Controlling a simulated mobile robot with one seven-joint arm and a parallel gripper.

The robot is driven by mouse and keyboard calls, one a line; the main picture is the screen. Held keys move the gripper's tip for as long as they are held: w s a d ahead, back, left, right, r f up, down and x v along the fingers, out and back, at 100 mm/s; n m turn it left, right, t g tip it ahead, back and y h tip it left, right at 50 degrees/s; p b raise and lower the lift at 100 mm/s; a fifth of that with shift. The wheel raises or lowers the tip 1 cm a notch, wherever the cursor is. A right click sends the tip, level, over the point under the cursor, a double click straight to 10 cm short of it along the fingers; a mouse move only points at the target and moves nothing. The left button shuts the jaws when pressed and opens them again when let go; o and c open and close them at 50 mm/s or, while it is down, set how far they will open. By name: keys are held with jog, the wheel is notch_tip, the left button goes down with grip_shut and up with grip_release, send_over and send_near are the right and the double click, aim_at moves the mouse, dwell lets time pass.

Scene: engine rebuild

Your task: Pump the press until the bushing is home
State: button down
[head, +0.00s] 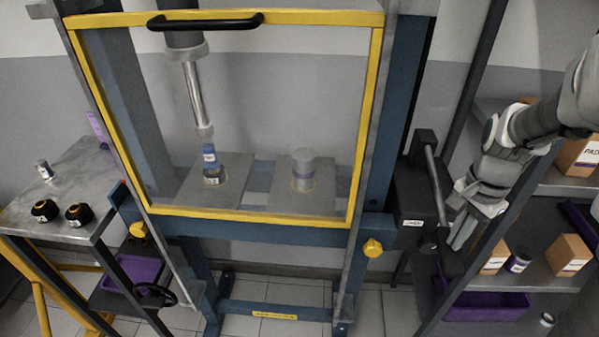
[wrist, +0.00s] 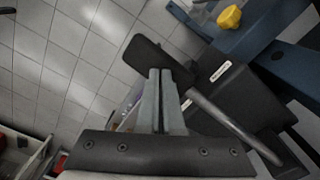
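The press stands behind a yellow-framed clear guard (head: 363,130). Its silver ram (head: 195,95) comes down over a blue bushing (head: 209,154), which stands upright above a dark part on the left block; I cannot tell how deep it sits. The pump (head: 408,192) is a black box at the right of the press. Its lever has a steel rod (head: 436,180) and a black grip (head: 450,265); the rod (wrist: 235,128) and grip (wrist: 143,56) also show in the wrist view. My gripper (head: 457,245) is shut, its fingertips (wrist: 160,72) overlapping the grip; contact is unclear.
A yellow knob (head: 373,247) sticks out near the pump. Shelves (head: 555,185) with boxes stand close behind my arm. A steel side table (head: 75,190) stands at left.

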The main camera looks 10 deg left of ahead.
notch_tip(320, 180, up, 16)
jog(key=p, duration=1.3)
notch_tip(320, 180, down, 16)
jog(key=b, duration=1.1)
jog(key=shift+s, duration=0.1)
notch_tip(320, 180, up, 16)
jog(key=p, duration=1.2)
